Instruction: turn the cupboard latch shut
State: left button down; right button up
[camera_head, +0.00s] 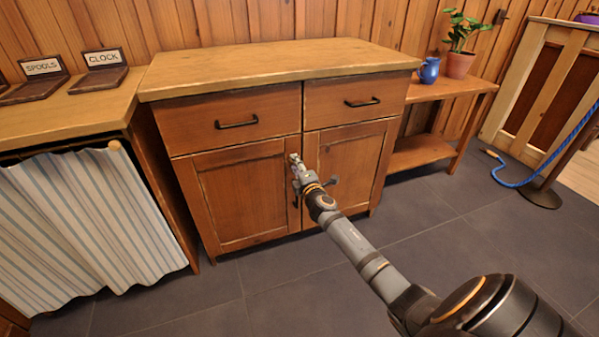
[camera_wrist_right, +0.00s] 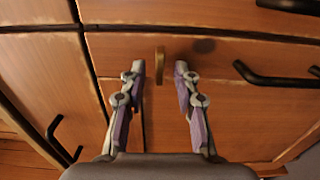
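The wooden cupboard (camera_head: 235,195) has two drawers above two doors. The latch (camera_wrist_right: 159,65) is a small brass bar on the cupboard front, seen in the right wrist view with its long side running up and down in that picture. My right gripper (camera_head: 296,166) is in front of the cupboard near the upper part of the gap between the doors. In the wrist view its fingers are open, one on each side of the latch, with a gap to it on both sides. In the head view I cannot make out the latch. My left gripper is not in view.
Dark bar handles are near my right gripper, one (camera_wrist_right: 275,78) at the right of the wrist view. Drawer handles (camera_head: 237,123) stick out above. A curtained counter (camera_head: 75,215) stands left, a low shelf (camera_head: 420,150) right. The floor (camera_head: 260,275) in front is clear.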

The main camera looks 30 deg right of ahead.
jog(key=v, duration=1.1)
jog(key=shift+f, duration=0.1)
